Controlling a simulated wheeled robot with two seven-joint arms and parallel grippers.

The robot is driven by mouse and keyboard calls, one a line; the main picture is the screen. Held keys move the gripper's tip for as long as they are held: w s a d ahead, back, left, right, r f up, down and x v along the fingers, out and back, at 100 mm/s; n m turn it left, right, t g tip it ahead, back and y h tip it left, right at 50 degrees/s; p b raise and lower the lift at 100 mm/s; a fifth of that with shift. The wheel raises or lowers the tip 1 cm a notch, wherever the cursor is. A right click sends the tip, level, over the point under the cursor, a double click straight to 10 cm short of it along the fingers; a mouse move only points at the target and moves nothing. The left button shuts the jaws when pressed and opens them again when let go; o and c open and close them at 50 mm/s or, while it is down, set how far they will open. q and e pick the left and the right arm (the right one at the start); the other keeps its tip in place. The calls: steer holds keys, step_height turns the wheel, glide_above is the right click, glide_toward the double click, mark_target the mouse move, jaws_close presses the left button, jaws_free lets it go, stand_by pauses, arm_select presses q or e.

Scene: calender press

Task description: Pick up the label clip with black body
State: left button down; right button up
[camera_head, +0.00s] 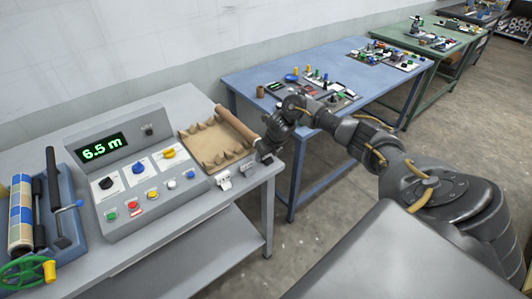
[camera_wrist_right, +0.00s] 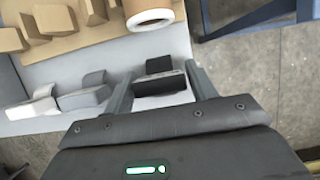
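The label clip with black body (camera_wrist_right: 160,66) lies on the grey bench top near its edge in the right wrist view. It has a black upright part and a grey and black lower part. My right gripper (camera_wrist_right: 159,80) is open, with one finger on each side of this clip; narrow gaps seem to remain, though contact is hard to judge. In the head view my right gripper (camera_head: 266,152) is at the bench's right edge and mostly hides the black clip. My left gripper is not in view.
A cardboard tray (camera_head: 215,145) and a brown roll (camera_head: 238,126) sit just behind. The control panel (camera_head: 140,170) stands farther left. A blue table (camera_head: 330,65) is beyond a floor gap.

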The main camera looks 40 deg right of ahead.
steer(key=c, duration=0.6)
steer(key=shift+w+r+b, duration=0.1)
steer(key=shift+r+b, duration=0.45)
steer(key=shift+r, duration=0.05)
steer(key=shift+r+b, duration=0.5)
steer(key=shift+r, duration=0.2)
steer(key=s+a+r+p, duration=0.1)
steer(key=s+a+r, duration=0.2)
steer(key=s+a+r+p, duration=0.2)
steer(key=s+a+r, duration=0.1)
steer(key=a+r, duration=0.1)
steer(key=s+a+r+p, duration=0.1)
steer(key=s+a+r, duration=0.2)
steer(key=shift+s+a+r, duration=0.15)
steer(key=shift+a+r, duration=0.05)
steer(key=shift+a, duration=0.15)
